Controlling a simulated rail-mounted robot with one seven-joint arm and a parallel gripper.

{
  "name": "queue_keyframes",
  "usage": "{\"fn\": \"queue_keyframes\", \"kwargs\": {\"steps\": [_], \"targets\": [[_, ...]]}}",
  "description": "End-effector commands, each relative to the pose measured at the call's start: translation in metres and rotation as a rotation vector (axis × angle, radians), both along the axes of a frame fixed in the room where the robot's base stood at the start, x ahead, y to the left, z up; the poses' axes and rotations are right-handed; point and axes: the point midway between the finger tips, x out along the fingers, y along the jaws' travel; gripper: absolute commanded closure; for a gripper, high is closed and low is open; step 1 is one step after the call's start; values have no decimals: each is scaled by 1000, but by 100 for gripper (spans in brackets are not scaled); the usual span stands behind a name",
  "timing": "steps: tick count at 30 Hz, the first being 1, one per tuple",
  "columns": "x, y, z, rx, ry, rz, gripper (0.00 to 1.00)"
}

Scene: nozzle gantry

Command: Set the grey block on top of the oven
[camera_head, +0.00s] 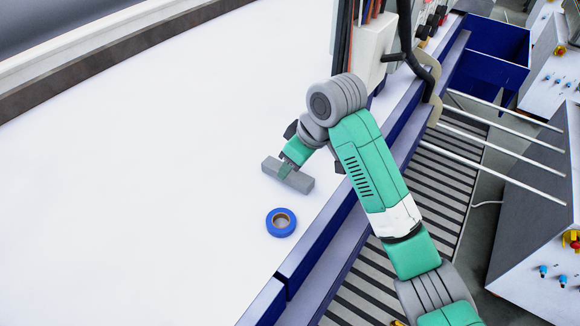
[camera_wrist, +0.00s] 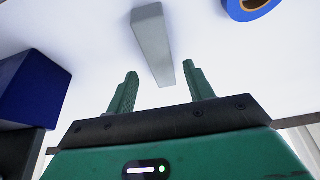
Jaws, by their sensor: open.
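The grey block (camera_head: 298,182) is a long bar lying on the white table surface. My gripper (camera_head: 286,172) is at the block, with a green finger overlapping its middle in the head view. In the wrist view my gripper (camera_wrist: 160,70) is open, with one green finger on each side of the grey block (camera_wrist: 151,38) in the picture. The block's near end shows between the fingers. I cannot tell whether the fingers are level with the block or above it. No oven can be made out in either view.
A blue tape roll (camera_head: 281,222) lies just in front of the block; it also shows in the wrist view (camera_wrist: 246,8). The white table (camera_head: 130,200) is clear to the left. A blue rail (camera_head: 320,240) edges its right side. A blue bin (camera_head: 490,58) stands at back right.

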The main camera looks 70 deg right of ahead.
Motion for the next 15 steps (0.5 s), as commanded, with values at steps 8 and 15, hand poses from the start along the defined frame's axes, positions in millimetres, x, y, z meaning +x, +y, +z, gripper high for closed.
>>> {"fn": "queue_keyframes", "kwargs": {"steps": [8,15], "targets": [[-26,5,66,-3,-1,-1,48],[-35,7,86,0,0,1,48]]}}
